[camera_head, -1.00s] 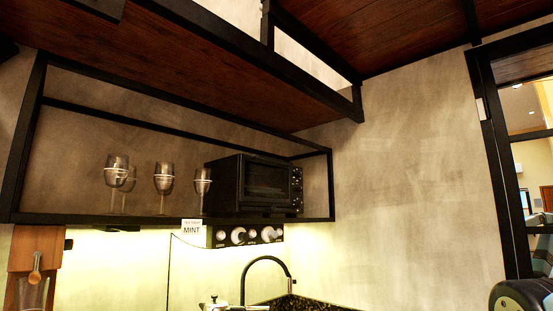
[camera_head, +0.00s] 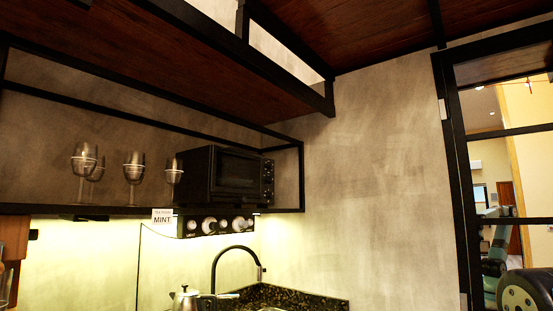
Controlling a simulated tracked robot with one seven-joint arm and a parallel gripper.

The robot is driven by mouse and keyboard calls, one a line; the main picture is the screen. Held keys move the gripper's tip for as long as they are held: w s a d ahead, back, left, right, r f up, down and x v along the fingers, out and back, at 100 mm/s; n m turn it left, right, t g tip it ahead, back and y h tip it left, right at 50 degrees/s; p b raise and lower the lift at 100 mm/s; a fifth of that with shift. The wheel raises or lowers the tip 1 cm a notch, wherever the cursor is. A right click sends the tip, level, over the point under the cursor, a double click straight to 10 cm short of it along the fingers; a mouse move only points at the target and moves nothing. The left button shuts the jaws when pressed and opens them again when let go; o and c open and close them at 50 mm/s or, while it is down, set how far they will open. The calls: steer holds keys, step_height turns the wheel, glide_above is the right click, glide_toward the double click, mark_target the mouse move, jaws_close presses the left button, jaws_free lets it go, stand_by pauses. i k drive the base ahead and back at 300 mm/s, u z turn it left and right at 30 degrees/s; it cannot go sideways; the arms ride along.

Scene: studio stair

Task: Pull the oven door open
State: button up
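The oven (camera_head: 224,175) is a small black toaster oven on the open black-framed shelf, left of the picture's middle. Its dark glass door (camera_head: 237,172) faces right and toward me and looks shut. A column of knobs (camera_head: 267,178) runs down its right side. The door handle is too dark to make out clearly. My gripper is not in view. Part of what looks like my arm shows at the lower right edge, far from the oven.
Several wine glasses (camera_head: 133,172) stand left of the oven on the shelf (camera_head: 60,209). Below are a black faucet (camera_head: 236,250), a kettle (camera_head: 186,298) and a dark speckled counter (camera_head: 305,300). A black-framed glass opening (camera_head: 455,180) is at right. Wooden stair treads (camera_head: 380,40) hang overhead.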

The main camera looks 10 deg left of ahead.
mark_target(215, 147)
steer(key=z, duration=0.25)
steer(key=i, duration=1.1)
steer(key=u, duration=0.45)
steer(key=i, duration=0.65)
steer(key=u, duration=0.55)
steer(key=k, duration=0.75)
steer(key=u, duration=0.25)
steer(key=i, duration=0.75)
steer(key=z, duration=0.15)
